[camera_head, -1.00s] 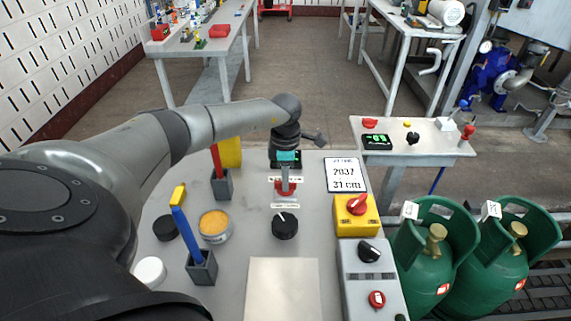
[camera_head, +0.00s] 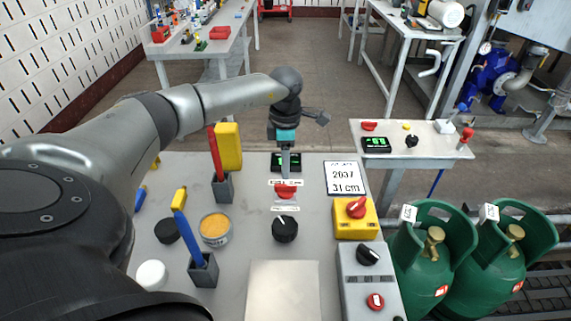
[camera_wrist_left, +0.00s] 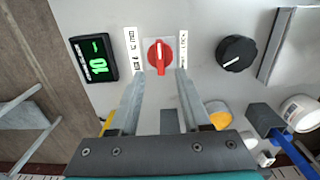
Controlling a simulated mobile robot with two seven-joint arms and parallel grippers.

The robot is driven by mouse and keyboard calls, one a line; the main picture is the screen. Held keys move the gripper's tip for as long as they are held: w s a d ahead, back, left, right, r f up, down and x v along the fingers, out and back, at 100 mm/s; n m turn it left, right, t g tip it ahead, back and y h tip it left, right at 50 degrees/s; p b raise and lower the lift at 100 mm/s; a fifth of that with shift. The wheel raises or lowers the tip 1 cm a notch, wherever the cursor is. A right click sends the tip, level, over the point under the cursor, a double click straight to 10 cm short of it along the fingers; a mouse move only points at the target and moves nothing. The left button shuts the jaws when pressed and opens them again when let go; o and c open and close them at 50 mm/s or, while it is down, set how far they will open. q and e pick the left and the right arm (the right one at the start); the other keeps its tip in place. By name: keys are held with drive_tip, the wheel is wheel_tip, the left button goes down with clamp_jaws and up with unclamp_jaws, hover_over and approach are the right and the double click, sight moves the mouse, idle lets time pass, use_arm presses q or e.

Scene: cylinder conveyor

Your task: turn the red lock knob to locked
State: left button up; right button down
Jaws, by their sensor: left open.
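The red knob (camera_head: 286,191) sits on a small grey plate on the grey table, with a white label on each of two sides. In the left wrist view the red knob (camera_wrist_left: 160,55) has its grip and white mark running up and down the picture. My left gripper (camera_head: 285,174) points down over the table, just behind the knob in the head view. In the left wrist view the fingers of my left gripper (camera_wrist_left: 161,74) are apart, with nothing between them. My right gripper is not in view.
A black dial (camera_head: 285,229) lies in front of the knob and a green-lit display (camera_head: 277,162) behind it. A yellow box (camera_head: 345,224) with another red knob stands at the right. Grey holders (camera_head: 203,272), an orange-topped tin (camera_head: 214,229) and green cylinders (camera_head: 430,265) stand around.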

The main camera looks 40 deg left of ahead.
use_arm(q)
wheel_tip(320, 180, up, 8)
drive_tip(key=shift+p, duration=0.4)
drive_tip(key=shift+r, duration=0.1)
